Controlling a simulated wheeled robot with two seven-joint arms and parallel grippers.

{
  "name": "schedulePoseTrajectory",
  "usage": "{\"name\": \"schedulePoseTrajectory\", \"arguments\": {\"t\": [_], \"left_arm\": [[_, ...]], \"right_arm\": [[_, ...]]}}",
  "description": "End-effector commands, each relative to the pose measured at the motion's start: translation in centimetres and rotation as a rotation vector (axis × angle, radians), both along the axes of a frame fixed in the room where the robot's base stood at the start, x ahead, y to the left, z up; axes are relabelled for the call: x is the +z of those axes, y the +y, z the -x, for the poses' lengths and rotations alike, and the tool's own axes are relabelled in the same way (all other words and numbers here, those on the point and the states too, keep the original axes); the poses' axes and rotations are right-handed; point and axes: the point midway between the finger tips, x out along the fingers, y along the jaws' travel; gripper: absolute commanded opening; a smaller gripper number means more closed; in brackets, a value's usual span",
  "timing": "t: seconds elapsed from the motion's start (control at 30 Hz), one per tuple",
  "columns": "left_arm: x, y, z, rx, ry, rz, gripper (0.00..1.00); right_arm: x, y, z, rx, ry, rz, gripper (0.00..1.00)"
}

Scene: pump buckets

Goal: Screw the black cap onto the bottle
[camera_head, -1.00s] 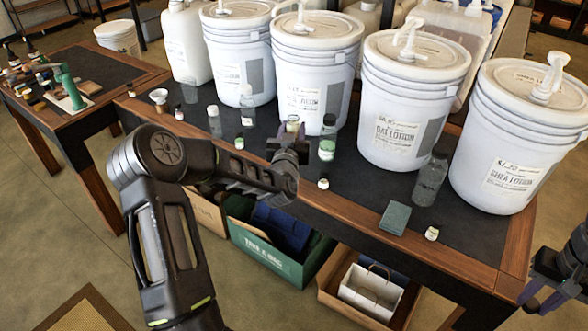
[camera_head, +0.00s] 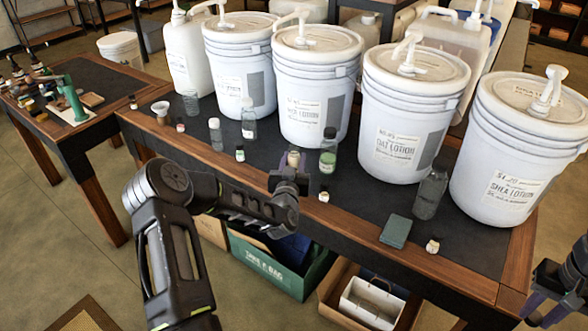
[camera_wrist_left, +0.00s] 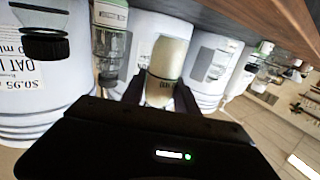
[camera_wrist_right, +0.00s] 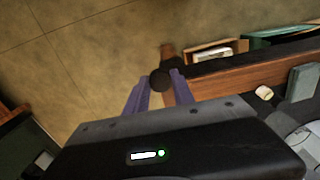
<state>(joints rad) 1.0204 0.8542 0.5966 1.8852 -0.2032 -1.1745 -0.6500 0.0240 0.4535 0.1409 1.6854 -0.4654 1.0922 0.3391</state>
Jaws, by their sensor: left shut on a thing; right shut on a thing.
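A cream-coloured bottle (camera_wrist_left: 170,62) stands out between the fingers of my left gripper (camera_wrist_left: 168,98) in the left wrist view. In the head view my left gripper (camera_head: 288,182) is shut on this bottle (camera_head: 293,159) at the table's front edge, and only the bottle's upper part shows. In the right wrist view my right gripper (camera_wrist_right: 156,88) is shut on a round black cap (camera_wrist_right: 160,79). In the head view the right gripper (camera_head: 528,307) is at the far right, off the table's right corner and well apart from the bottle. The cap cannot be made out there.
Large white pump buckets (camera_head: 405,110) line the back of the dark-topped table (camera_head: 345,215). A green-labelled bottle (camera_head: 327,160), a small jar (camera_head: 324,196), a teal block (camera_head: 395,231) and a clear bottle (camera_head: 429,195) stand near the front. Boxes (camera_head: 372,298) sit below.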

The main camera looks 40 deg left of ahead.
Motion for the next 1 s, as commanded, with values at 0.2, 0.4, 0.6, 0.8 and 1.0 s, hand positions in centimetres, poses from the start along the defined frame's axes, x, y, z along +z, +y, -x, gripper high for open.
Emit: {"name": "schedulePoseTrajectory", "arguments": {"t": [0.2,0.4,0.6,0.8,1.0], "left_arm": [[-3.0,0.0,0.0,0.001,0.001,0.002,0.0],[-3.3,0.0,0.0,0.0,-0.001,-0.002,0.0],[-3.6,0.0,0.0,0.0,0.0,-0.001,0.0],[-3.7,0.0,0.0,0.0,0.0,0.0,0.48],[-3.6,0.0,0.0,0.0,0.0,0.0,0.58]], "right_arm": [[0.2,0.0,0.0,0.0,0.0,0.0,0.0],[0.2,0.0,0.0,0.0,0.0,0.0,0.0],[-0.2,0.0,0.0,0.0,0.0,0.0,0.0],[-0.2,0.0,0.0,0.0,0.0,0.0,0.0],[-0.2,0.0,0.0,0.0,0.0,0.0,0.0]]}}
